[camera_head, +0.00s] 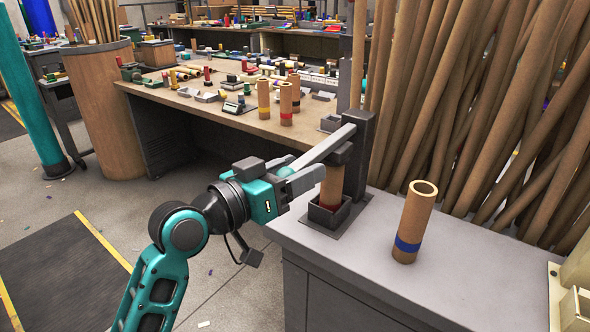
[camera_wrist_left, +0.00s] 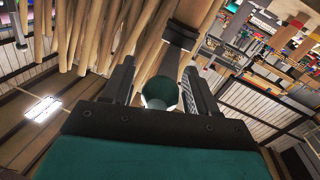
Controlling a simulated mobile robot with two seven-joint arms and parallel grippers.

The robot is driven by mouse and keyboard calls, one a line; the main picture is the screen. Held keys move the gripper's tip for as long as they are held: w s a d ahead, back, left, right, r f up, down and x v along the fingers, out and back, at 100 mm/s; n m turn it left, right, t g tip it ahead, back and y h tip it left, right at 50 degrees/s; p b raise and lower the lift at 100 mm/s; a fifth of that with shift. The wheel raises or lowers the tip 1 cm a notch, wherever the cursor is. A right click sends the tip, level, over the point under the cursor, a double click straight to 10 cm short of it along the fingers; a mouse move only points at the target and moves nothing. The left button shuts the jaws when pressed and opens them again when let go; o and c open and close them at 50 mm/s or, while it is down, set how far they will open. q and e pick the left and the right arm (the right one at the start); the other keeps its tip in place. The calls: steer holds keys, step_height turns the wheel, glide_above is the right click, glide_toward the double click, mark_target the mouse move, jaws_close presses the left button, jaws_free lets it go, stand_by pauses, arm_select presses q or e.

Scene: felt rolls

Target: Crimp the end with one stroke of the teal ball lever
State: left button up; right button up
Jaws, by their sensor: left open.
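The crimping press (camera_head: 358,150) stands on the grey cabinet top, with a dark upright post and a grey lever sloping down left to my left gripper. A cardboard tube (camera_head: 331,188) with a red band low down stands in the press's dark square holder (camera_head: 345,213), under the dark press head (camera_head: 341,153). My left gripper (camera_head: 298,171) is open at the lever's end. In the left wrist view the teal ball (camera_wrist_left: 160,91) sits between its two spread fingers; contact cannot be told. In the head view the fingers mostly hide the ball. My right gripper is not in view.
A loose tube with a blue band (camera_head: 412,225) stands upright on the grey cabinet top (camera_head: 360,260), right of the press. Tall cardboard rolls (camera_head: 470,100) lean behind. A wooden workbench (camera_head: 215,112) with small tools and several tubes is at the back left.

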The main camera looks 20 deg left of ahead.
arm_select(q)
steer(key=shift+c, duration=0.2)
steer(key=shift+d, duration=0.1)
jaws_close()
